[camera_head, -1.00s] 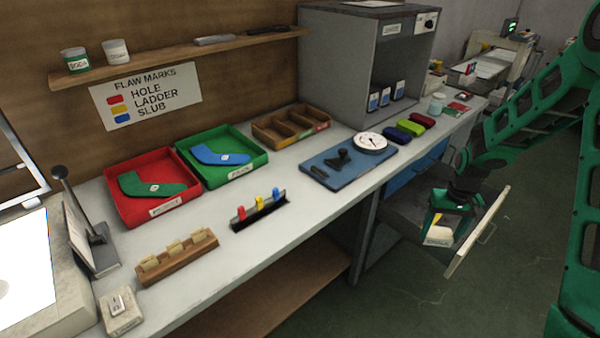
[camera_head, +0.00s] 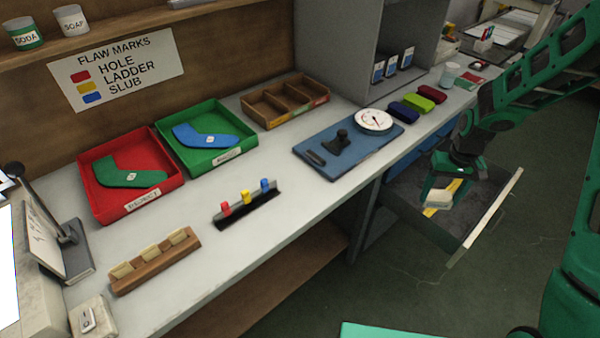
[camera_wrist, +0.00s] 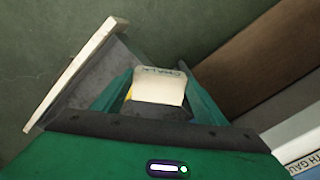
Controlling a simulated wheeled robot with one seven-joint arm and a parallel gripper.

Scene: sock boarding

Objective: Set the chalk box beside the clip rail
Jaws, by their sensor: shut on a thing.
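My fingers hide part of the box.
Bench space around the clip rail is clear. Nearby are a wooden rack (camera_head: 156,262), a red tray (camera_head: 152,206), a green tray (camera_head: 205,168) and a blue board with a dial (camera_head: 345,165).

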